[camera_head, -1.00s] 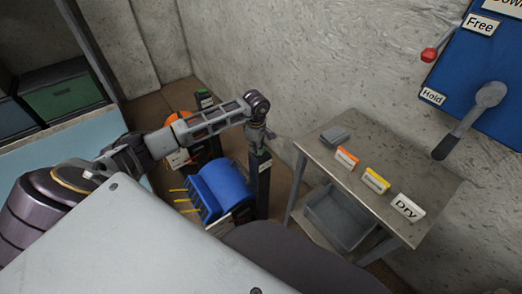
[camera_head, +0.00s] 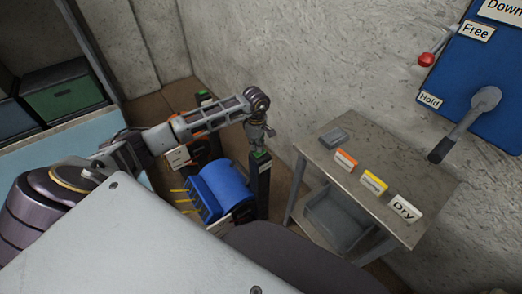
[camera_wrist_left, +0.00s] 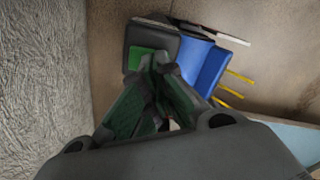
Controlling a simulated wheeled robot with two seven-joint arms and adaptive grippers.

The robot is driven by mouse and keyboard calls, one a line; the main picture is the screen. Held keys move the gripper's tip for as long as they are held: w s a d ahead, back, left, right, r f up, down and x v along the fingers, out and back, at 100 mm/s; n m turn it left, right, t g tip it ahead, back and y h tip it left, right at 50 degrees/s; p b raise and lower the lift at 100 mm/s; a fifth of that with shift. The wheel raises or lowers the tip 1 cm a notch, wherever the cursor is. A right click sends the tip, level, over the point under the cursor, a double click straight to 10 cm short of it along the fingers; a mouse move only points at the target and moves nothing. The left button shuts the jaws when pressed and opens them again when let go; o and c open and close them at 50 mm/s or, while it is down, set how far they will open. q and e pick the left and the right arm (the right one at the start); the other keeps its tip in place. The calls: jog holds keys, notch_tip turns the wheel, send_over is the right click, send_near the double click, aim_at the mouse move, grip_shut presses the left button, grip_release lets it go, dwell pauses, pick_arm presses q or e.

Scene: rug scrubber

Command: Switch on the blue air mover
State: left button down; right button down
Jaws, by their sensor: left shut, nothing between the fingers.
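The blue air mover (camera_head: 226,186) stands on the floor left of the metal table; in the left wrist view its blue body (camera_wrist_left: 207,66) is at top centre right. Beside it stands a dark post (camera_head: 263,188) with a green pad on top (camera_head: 261,156). The green pad (camera_wrist_left: 144,61) also shows in the left wrist view, partly covered by the fingers. My left gripper (camera_head: 263,147) points down right over the post top, shut and empty. Its fingertips (camera_wrist_left: 158,66) overlap the pad's edge; I cannot tell whether they touch it. My right gripper is not in view.
An orange machine (camera_head: 198,131) with another green-topped post (camera_head: 204,97) stands behind, partly hidden by my arm. The metal table (camera_head: 385,184) with signs is to the right. The wall is close behind the posts. A blue lever panel (camera_head: 490,65) hangs at upper right.

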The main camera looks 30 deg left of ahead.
aim_at(257, 154)
pick_arm(q)
jog(key=shift+r+p, duration=1.1)
jog(key=shift+r, duration=1.05)
jog(key=shift+f, duration=0.1)
